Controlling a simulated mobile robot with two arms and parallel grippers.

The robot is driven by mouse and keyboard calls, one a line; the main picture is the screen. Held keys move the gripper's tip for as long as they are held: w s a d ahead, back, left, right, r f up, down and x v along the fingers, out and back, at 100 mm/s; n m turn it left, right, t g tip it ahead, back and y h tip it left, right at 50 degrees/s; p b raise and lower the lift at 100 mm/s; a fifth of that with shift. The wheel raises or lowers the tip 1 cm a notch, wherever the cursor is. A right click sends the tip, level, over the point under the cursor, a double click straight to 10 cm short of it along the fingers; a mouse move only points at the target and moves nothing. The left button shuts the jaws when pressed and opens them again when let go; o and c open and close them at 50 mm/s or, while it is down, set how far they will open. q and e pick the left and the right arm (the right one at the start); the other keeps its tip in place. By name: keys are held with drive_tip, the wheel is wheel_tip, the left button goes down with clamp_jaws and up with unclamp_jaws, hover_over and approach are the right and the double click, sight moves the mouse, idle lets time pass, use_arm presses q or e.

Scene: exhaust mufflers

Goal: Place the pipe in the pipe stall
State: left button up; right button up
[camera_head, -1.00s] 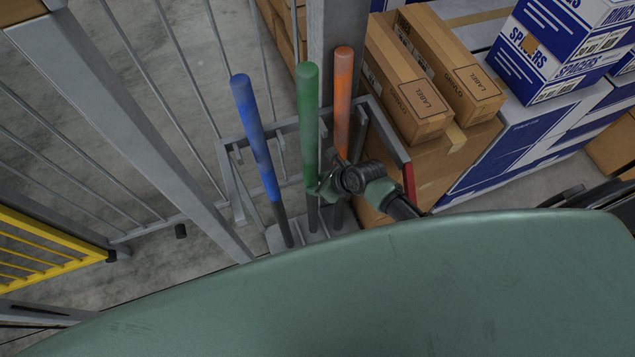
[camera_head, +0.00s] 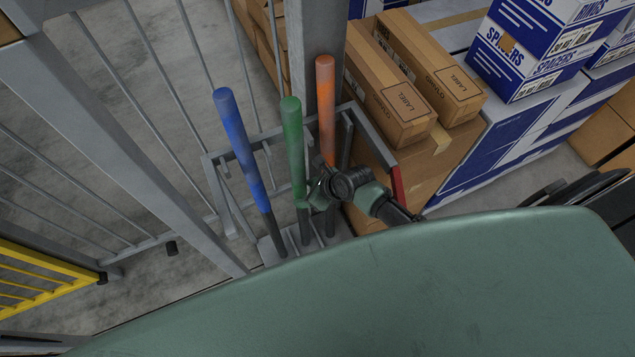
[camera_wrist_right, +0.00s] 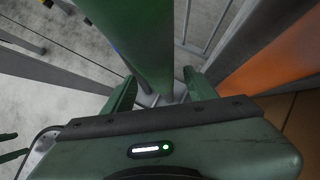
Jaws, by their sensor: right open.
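A green pipe (camera_head: 292,140) with a dark lower end stands upright in the grey metal pipe stall (camera_head: 212,180), between a blue pipe (camera_head: 240,140) and an orange pipe (camera_head: 326,100). My right gripper (camera_head: 310,197) is at the lower part of the green pipe, reaching in from the right. In the right wrist view its two green fingers (camera_wrist_right: 158,92) are apart, with the green pipe (camera_wrist_right: 140,40) between or just beyond them; contact cannot be told. The orange pipe (camera_wrist_right: 275,50) is close on the right there. My left gripper is not in view.
A grey post (camera_head: 312,40) rises behind the stall. Cardboard boxes (camera_head: 400,105) and blue-white cartons (camera_head: 530,60) stand to the right. A metal fence (camera_head: 130,140) and a yellow rail (camera_head: 40,270) are on the left. My green body covers the lower front.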

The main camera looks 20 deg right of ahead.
drive_tip(key=p+v, duration=0.3)
drive_tip(key=v, duration=0.9)
